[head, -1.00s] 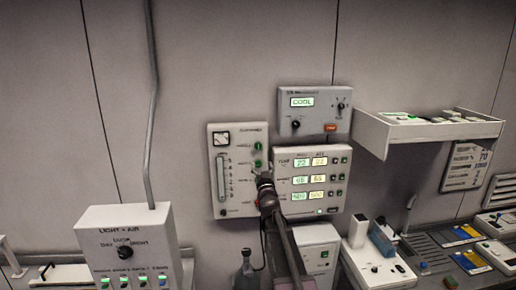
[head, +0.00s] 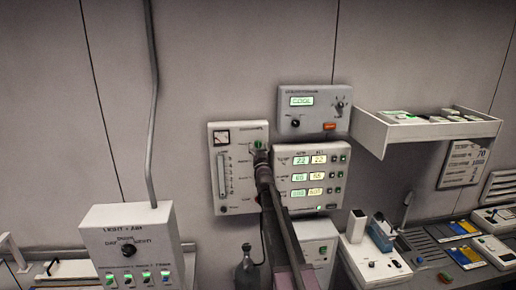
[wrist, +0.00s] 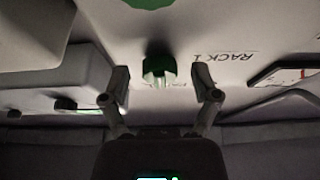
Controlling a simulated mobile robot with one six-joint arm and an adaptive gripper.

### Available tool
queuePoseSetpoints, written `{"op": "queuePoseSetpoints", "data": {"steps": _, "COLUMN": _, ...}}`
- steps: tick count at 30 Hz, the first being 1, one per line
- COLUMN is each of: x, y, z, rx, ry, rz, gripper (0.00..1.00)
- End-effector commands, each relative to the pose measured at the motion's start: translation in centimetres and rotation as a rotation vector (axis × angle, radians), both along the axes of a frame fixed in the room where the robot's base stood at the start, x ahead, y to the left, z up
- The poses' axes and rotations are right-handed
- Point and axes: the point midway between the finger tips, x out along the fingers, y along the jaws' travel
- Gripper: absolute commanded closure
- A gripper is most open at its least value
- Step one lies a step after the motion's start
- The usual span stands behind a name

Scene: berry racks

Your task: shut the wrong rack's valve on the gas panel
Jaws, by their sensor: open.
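The gas panel (head: 222,195) is a pale box on the wall with a dial gauge, a clear flow tube and a column of green valve knobs. In the head view one green knob (head: 258,143) shows just above my gripper (head: 261,158); the arm hides the panel's lower right part. In the wrist view a green valve knob (wrist: 159,70) stands between the spread fingers of my open gripper (wrist: 162,82), with no visible contact. An upside-down "RACK 1" label (wrist: 222,56) is printed near it. Another green knob (wrist: 150,3) is cut off at the top edge.
A display panel (head: 312,202) with lit readouts adjoins the gas panel on the right. A smaller control box (head: 315,122) is above it. A shelf (head: 425,128) juts out at right. A light and air box (head: 127,225) stands at lower left. The wall left of the panel is mostly clear.

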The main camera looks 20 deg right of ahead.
Motion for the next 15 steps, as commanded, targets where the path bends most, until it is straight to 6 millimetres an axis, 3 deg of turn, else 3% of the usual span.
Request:
{"op": "queuePoseSetpoints", "data": {"steps": 4, "x": -0.02, "y": 0.01, "z": -0.01, "rx": 0.0, "ry": 0.0, "rz": 0.0, "gripper": 0.24}}
{"op": "queuePoseSetpoints", "data": {"steps": 9, "x": -0.03, "y": 0.01, "z": -0.01, "rx": 0.0, "ry": 0.0, "rz": 0.0, "gripper": 0.75}}
{"op": "queuePoseSetpoints", "data": {"steps": 12, "x": -0.02, "y": 0.01, "z": -0.01, "rx": 0.0, "ry": 0.0, "rz": 0.0, "gripper": 1.0}}
{"op": "queuePoseSetpoints", "data": {"steps": 15, "x": -0.06, "y": 0.34, "z": 0.0, "rx": 0.0, "ry": -0.001, "rz": 0.0, "gripper": 1.0}}
